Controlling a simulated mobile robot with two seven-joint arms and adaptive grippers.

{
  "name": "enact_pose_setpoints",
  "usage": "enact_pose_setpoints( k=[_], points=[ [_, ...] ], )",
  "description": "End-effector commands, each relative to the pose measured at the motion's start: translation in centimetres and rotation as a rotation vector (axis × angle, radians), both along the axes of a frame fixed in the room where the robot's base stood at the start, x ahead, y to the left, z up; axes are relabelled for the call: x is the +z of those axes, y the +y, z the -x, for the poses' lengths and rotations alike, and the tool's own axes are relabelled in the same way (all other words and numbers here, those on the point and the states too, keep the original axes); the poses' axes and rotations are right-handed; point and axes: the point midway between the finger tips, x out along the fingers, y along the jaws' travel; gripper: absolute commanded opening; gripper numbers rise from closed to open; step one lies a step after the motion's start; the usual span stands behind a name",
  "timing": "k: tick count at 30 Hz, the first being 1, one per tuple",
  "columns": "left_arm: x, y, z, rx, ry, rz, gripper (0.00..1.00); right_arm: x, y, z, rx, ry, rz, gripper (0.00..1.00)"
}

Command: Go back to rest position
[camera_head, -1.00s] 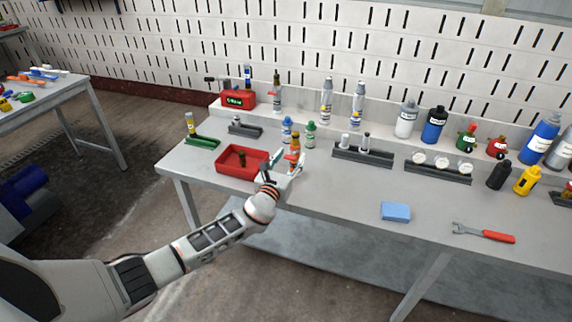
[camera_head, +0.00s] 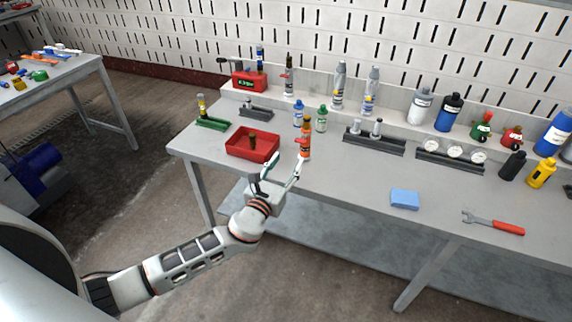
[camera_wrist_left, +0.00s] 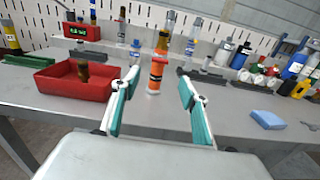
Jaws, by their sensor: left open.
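My left gripper (camera_head: 281,172) is open and empty in the head view, at the front edge of the workbench (camera_head: 345,190). Its two teal-padded fingers (camera_wrist_left: 158,103) stand wide apart in the left wrist view. An orange bottle with a brown top (camera_head: 304,142) stands upright on the bench beyond the fingertips, and it also shows between the fingers in the left wrist view (camera_wrist_left: 157,72). A red tray (camera_head: 233,149) sits left of it with a small dark brown cylinder (camera_head: 253,139) inside. My right gripper is in neither view.
Small blue (camera_head: 298,112) and green (camera_head: 321,119) bottles stand behind the orange one. Dark racks (camera_head: 374,145) and more bottles line the back. A blue sponge (camera_head: 405,198) and a wrench (camera_head: 492,222) lie to the right. The floor before the bench is open.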

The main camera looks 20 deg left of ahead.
Motion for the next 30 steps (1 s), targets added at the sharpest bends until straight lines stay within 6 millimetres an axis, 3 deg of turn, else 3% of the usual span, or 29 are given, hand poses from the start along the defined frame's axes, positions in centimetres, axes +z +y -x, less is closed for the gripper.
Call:
enact_pose_setpoints(
  k=[10, 14, 17, 21, 24, 30],
  points=[
    [0.0, 0.0, 0.0, 0.000, 0.001, 0.002, 0.44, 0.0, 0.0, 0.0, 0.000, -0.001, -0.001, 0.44],
    [-1.7, -0.3, 1.1, 0.002, 0.047, 0.112, 0.44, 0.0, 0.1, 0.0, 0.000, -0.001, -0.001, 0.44],
    [-5.1, -1.0, 3.8, 0.018, 0.151, 0.378, 0.44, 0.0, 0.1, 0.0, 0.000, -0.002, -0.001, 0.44],
    [-11.3, -2.4, 10.2, 0.115, 0.348, 0.965, 0.44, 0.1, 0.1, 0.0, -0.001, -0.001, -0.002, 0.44],
    [-14.6, -3.3, 15.2, 0.234, 0.459, 1.413, 0.44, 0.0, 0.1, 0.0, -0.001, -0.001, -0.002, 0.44],
    [-18.2, -3.9, 24.5, 0.554, 0.541, 2.226, 0.44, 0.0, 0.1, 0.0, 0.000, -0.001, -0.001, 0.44]
  ],
)
